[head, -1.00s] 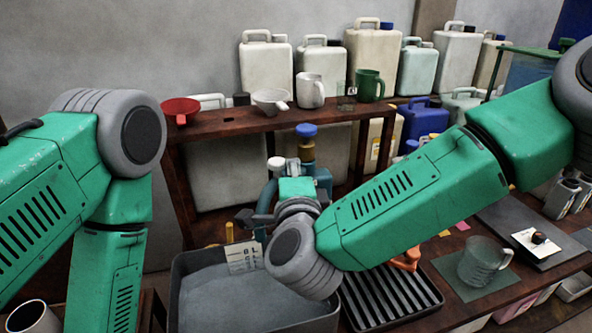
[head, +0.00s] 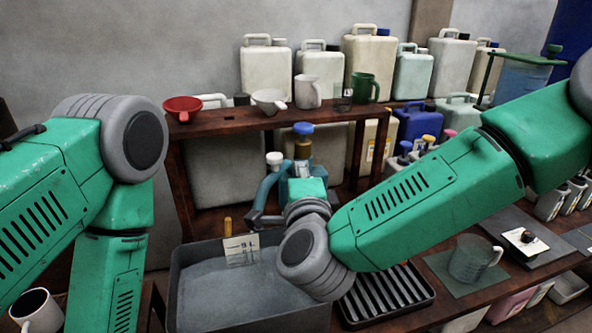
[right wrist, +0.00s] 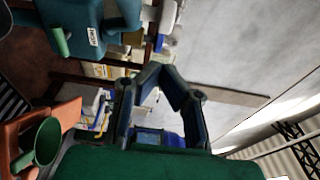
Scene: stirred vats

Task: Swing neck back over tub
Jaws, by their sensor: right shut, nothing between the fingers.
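The grey tub (head: 184,298) stands at lower centre in the head view, its inside grey and its right part hidden by my right wrist. A teal bent pipe (head: 263,187), which looks like the neck, rises behind the tub beside a white cap (head: 274,158) and a blue-knobbed post (head: 303,129). My right gripper (head: 258,218) is by the pipe's lower end, above the tub's back rim; I cannot tell whether they touch. In the right wrist view its dark fingers (right wrist: 154,74) come together with nothing between them. My left gripper is out of the picture.
A black ribbed tray (head: 385,297) lies right of the tub, with a clear jug (head: 470,260) on a mat further right. A paper label (head: 241,250) is on the tub's back rim. A wooden shelf (head: 225,122) with cups and funnels stands behind.

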